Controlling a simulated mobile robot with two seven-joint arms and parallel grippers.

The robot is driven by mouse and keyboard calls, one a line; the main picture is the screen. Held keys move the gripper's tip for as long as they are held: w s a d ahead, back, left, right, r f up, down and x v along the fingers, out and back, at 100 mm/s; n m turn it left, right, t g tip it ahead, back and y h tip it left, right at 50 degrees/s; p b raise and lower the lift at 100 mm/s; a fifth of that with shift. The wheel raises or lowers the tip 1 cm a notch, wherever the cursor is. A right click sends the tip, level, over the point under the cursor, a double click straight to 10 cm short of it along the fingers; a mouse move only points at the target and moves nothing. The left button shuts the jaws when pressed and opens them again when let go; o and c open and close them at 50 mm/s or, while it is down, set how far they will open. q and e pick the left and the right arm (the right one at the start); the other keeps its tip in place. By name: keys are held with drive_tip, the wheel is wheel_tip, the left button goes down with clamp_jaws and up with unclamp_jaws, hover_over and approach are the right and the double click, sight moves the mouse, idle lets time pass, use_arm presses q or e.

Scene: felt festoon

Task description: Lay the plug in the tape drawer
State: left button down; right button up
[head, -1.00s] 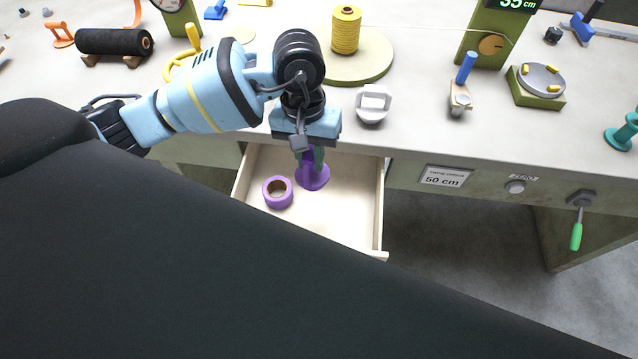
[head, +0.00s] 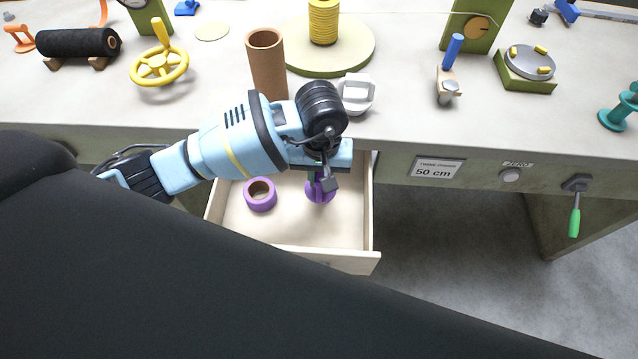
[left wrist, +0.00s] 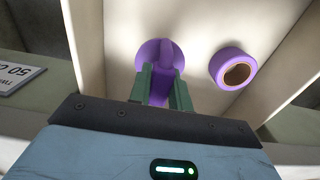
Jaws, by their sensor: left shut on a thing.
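The purple plug (head: 321,191) has a round flange and is held in my left gripper (head: 320,176), whose green fingers are shut on it. In the left wrist view the plug (left wrist: 157,50) sits between the fingers (left wrist: 163,78), over the pale drawer floor. The tape drawer (head: 300,256) is pulled open below the bench. The plug is within the drawer's outline, right of a purple tape roll (head: 260,195). I cannot tell whether the plug touches the drawer floor. My gripper hides its upper part in the head view. My right gripper is not in view.
The bench front edge runs close behind my left wrist. A brown tube (head: 267,65) and a white holder (head: 356,93) stand on the bench just behind the arm. The drawer floor has free room around the plug. A green-handled lever (head: 575,215) hangs at the right.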

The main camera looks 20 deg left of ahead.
use_arm(q)
drive_tip(key=shift+f, duration=1.9)
drive_tip(key=shift+f, duration=0.15)
drive_tip(key=c, duration=1.3)
unclamp_jaws()
wheel_tip(320, 180, up, 12)
drive_tip(key=shift+r, duration=0.15)
